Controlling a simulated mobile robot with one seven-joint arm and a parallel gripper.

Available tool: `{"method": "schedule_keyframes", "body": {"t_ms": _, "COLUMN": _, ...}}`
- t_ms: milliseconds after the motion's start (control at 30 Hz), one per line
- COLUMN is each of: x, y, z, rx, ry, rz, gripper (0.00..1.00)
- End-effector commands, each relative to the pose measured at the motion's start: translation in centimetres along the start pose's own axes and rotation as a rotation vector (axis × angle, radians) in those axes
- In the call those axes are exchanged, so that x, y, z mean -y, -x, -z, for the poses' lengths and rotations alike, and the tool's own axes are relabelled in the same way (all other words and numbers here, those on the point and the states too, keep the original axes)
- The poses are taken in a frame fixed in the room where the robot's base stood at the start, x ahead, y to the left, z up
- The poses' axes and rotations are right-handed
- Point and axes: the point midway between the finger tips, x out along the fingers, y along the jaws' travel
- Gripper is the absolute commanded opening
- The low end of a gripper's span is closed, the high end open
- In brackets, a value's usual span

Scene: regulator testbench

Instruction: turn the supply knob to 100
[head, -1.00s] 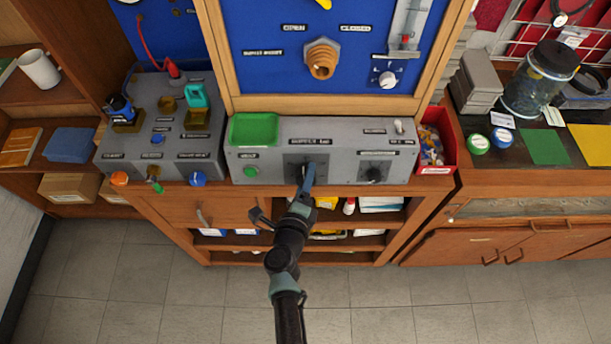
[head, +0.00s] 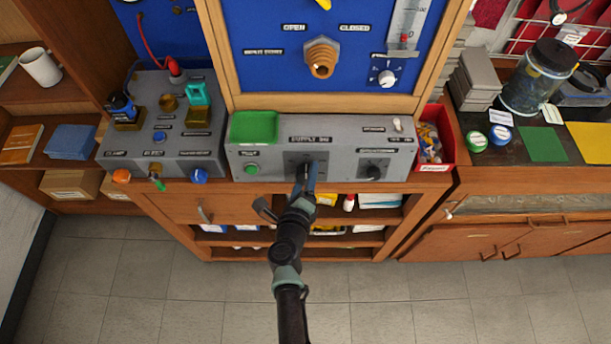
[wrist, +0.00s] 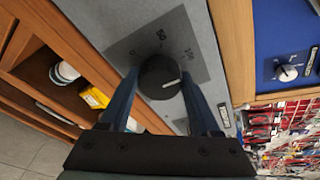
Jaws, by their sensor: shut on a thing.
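The supply knob is a round black knob (wrist: 160,76) on a dark square dial plate on the grey console. In the wrist view its white line points right. The dial's printed marks sit above the knob, the 100 mark at the upper right. My gripper (wrist: 160,82) has its two blue fingers on either side of the knob, shut on it. In the head view my gripper (head: 305,175) reaches the console's front and hides most of the knob.
A second black knob (head: 373,172) is right of the supply dial. A green button (head: 252,168) and green tray (head: 254,127) are on the console's left. A red bin (head: 436,138) stands close at its right end. Open shelves lie below.

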Motion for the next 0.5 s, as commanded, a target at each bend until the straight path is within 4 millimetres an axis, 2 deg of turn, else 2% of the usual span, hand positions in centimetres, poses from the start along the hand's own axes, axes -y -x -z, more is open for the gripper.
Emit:
{"method": "schedule_keyframes", "body": {"t_ms": 33, "x": -0.03, "y": 0.01, "z": 0.05, "rx": -0.001, "ry": 0.000, "rz": -0.001, "gripper": 0.69}}
{"method": "schedule_keyframes", "body": {"t_ms": 167, "x": -0.03, "y": 0.01, "z": 0.04, "rx": -0.001, "ry": 0.001, "rz": 0.000, "gripper": 0.93}}
{"method": "schedule_keyframes", "body": {"t_ms": 500, "x": 0.01, "y": 0.20, "z": -0.01, "rx": 0.000, "ry": 0.001, "rz": 0.000, "gripper": 0.94}}
